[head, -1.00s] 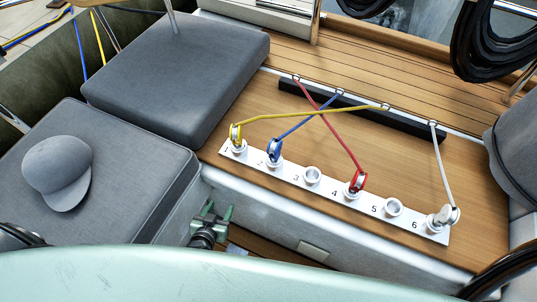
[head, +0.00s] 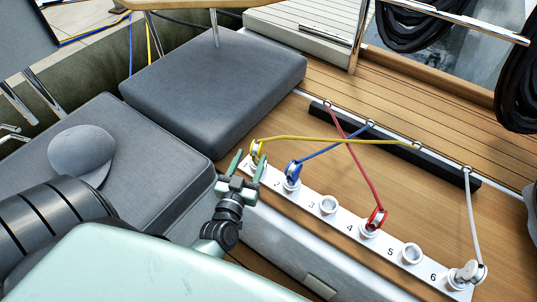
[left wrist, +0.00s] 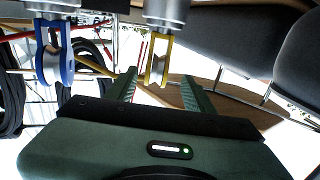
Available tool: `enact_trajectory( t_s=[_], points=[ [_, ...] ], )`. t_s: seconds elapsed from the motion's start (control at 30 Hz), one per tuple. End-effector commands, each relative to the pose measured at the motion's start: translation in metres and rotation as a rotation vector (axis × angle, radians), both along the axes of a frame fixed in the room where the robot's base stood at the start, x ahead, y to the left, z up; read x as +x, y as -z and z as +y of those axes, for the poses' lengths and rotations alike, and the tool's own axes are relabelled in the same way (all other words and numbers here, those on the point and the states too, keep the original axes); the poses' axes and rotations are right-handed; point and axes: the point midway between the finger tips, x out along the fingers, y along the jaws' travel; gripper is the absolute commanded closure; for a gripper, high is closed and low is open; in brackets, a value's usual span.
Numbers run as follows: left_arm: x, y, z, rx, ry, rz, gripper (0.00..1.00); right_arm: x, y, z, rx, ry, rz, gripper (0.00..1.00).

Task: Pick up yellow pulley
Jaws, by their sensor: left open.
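The yellow pulley (head: 255,150) sits at position 1, the left end of the white numbered strip (head: 336,225), with a yellow rope running right from it. My left gripper (head: 246,167) is open beside it, its green fingers pointing toward that end of the strip and partly covering it. In the left wrist view the yellow pulley (left wrist: 158,60) shows between and just beyond the tips of the open fingers (left wrist: 155,88), nearer the right one. It is not held. My right gripper is not in view.
A blue pulley (head: 293,173) stands at position 2, close by. A red pulley (head: 376,217) is at 4 and a grey-white one (head: 470,272) at 6. Posts 3 and 5 are empty. Ropes cross above the strip. Grey cushions (head: 215,80) lie left, one with a cap (head: 80,152).

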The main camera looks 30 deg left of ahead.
Motion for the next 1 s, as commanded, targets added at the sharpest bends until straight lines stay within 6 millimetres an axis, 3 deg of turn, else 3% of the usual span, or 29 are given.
enact_trajectory(
  t_s=[0.6, 0.9, 1.0],
  points=[
    [0.072, -0.007, 0.016, 0.002, -0.006, -0.013, 0.47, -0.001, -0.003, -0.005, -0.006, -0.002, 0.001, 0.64],
    [0.076, -0.007, 0.017, 0.002, -0.006, -0.012, 0.47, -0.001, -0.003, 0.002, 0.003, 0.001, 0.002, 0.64],
    [0.076, -0.007, 0.017, 0.002, -0.006, -0.012, 0.72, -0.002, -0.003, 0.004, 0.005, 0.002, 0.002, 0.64]
  ],
)
